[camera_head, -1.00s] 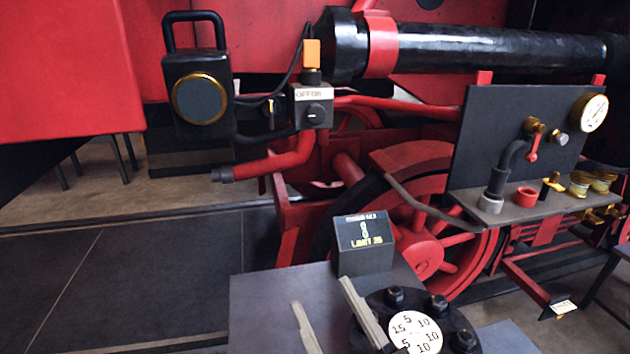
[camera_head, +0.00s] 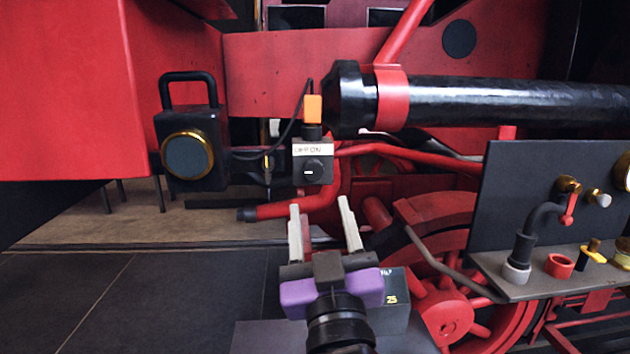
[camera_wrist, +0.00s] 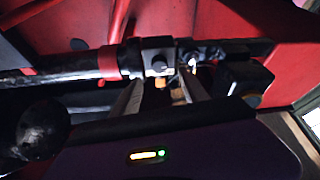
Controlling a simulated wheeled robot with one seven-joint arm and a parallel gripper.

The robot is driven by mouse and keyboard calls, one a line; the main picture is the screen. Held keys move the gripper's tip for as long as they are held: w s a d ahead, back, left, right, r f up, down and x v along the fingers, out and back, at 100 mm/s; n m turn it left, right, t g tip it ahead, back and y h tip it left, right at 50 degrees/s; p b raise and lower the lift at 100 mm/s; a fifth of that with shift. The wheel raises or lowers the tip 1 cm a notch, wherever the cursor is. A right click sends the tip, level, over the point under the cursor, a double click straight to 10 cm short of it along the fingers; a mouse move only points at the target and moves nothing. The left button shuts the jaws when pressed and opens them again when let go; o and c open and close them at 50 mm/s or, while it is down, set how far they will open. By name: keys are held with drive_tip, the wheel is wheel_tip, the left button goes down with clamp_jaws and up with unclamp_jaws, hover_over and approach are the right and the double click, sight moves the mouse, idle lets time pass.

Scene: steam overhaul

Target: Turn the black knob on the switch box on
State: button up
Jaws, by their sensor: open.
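The switch box (camera_head: 298,173) is a small grey box with a white OFF/ON label (camera_head: 312,150) across its upper front. Its round black knob (camera_head: 313,171) is on the front face and carries a short pale mark that looks roughly level. My gripper (camera_head: 319,204) is open and empty, its two pale fingers spread just below and in front of the box in the head view. In the wrist view the box (camera_wrist: 158,50) and its knob (camera_wrist: 159,66) show beyond the gap between my fingers (camera_wrist: 160,84). I see no contact with the knob.
An orange block (camera_head: 313,108) with a black cable stands above the box. A black lantern (camera_head: 190,120) hangs to its left. A thick black cylinder (camera_head: 500,102) and red pipe (camera_head: 300,207) lie close by. A dark gauge panel (camera_head: 510,200) stands at right.

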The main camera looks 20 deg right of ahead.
sight(314, 175)
drive_tip(key=p+x, duration=0.2)
drive_tip(key=x, duration=0.4)
drive_tip(key=shift+d+r+p, duration=0.1)
drive_tip(key=shift+r+p, duration=0.05)
drive_tip(key=shift+p, duration=0.2)
drive_tip(key=shift+w+d+r, duration=0.1)
drive_tip(key=shift+w+d, duration=0.05)
drive_tip(key=shift+w, duration=0.45)
clamp_jaws()
